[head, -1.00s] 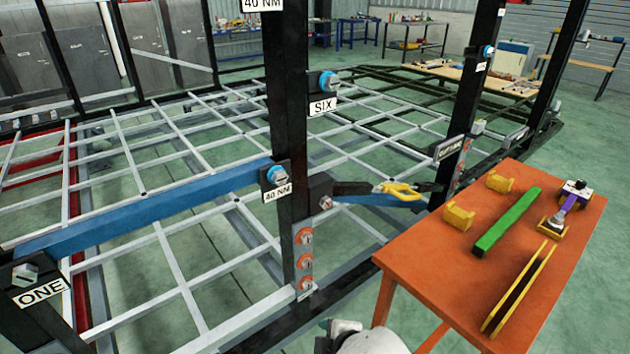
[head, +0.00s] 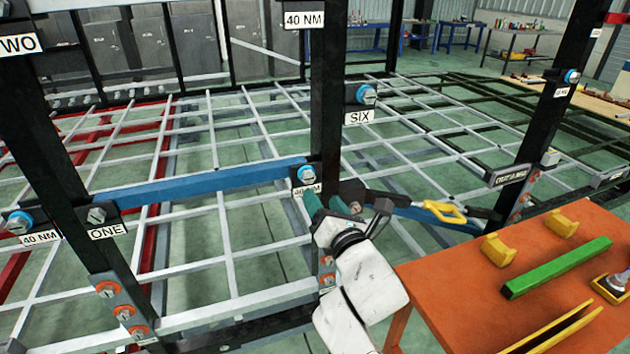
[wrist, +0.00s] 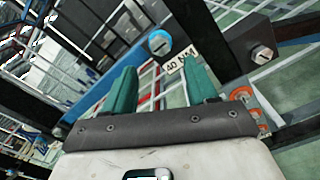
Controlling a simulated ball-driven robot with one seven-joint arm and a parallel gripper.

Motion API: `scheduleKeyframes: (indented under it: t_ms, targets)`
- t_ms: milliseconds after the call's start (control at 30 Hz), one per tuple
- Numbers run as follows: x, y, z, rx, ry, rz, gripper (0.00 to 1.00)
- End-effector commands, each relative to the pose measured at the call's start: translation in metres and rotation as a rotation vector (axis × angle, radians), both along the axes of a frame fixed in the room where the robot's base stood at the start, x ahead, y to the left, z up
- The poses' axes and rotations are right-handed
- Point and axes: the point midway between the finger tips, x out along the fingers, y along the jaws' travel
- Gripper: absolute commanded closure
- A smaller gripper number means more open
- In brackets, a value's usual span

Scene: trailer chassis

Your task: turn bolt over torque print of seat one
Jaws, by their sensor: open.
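A bolt with a blue collar (head: 306,174) sits on the middle post at the right end of the blue bar (head: 210,183). A 40 NM print (head: 307,189) is just below it, partly hidden by my gripper. In the wrist view this bolt (wrist: 159,43) and print (wrist: 180,61) lie beyond the fingertips, between the finger lines. The ONE print (head: 108,231) is under a grey bolt (head: 97,214) at the bar's left end. My gripper (head: 322,201) is open, its teal fingers empty, just below and right of the blue-collared bolt. It also shows in the wrist view (wrist: 159,64).
Another 40 NM print (head: 39,237) and blue-collared bolt (head: 19,222) are at far left. A yellow-handled tool (head: 443,210) is right of my gripper. An orange table (head: 450,285) with parts stands at right.

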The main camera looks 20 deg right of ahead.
Motion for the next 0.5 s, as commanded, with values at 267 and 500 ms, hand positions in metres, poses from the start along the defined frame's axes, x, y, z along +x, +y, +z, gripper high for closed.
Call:
scheduleKeyframes:
  t_ms: [267,500]
  targets:
    - [0.051,0.001,0.000,-0.001,0.000,0.001,0.43]
    - [0.079,0.000,-0.001,0.001,0.001,0.000,0.43]
